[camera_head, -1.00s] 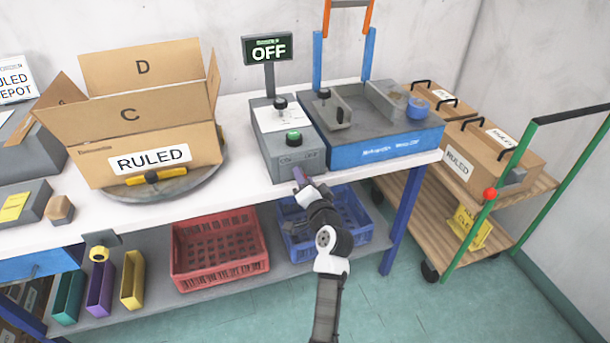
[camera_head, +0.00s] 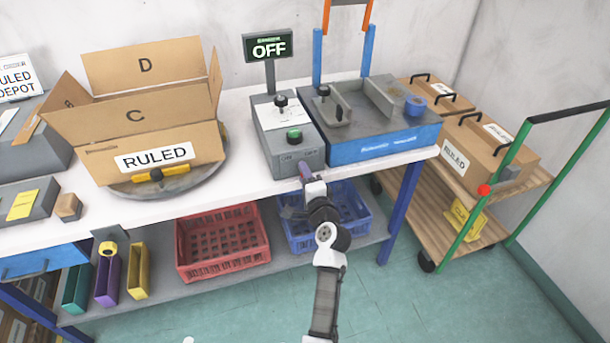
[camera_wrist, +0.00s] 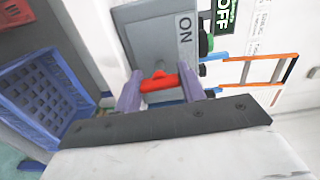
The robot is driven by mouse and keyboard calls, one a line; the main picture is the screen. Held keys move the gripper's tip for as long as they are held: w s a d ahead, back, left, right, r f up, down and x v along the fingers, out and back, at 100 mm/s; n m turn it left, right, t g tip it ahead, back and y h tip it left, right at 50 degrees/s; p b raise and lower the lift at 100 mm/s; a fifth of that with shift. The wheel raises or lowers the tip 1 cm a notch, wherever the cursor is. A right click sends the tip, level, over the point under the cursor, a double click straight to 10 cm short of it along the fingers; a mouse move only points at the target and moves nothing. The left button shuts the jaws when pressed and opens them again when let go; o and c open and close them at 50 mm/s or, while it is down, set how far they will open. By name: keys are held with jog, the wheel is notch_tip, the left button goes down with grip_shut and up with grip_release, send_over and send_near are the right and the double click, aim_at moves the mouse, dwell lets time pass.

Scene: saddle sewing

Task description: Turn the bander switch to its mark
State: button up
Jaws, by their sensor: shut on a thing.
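The bander control box (camera_head: 289,142) is a grey box on the white bench with a green button and a black knob on top. A sign (camera_head: 268,47) above it reads OFF. In the wrist view a red switch handle (camera_wrist: 159,82) is on the box's front face, with an ON label (camera_wrist: 186,30) beside it. My gripper (camera_head: 304,168) is at the front of the box in the head view. In the wrist view its two purple fingers (camera_wrist: 158,92) are shut on the red switch, one at each end. The switch is hidden in the head view.
The blue bander (camera_head: 380,143) stands right of the box. A RULED carton (camera_head: 150,130) sits on a turntable at left. Red (camera_head: 222,262) and blue (camera_head: 327,237) crates are below the bench. A trolley (camera_head: 450,207) stands at right.

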dwell(0.3)
jog(key=o, duration=1)
jog(key=b+v, duration=0.3)
jog(key=v, duration=1.1)
jog(key=shift+b, duration=0.4)
jog(key=shift+w, duration=0.1)
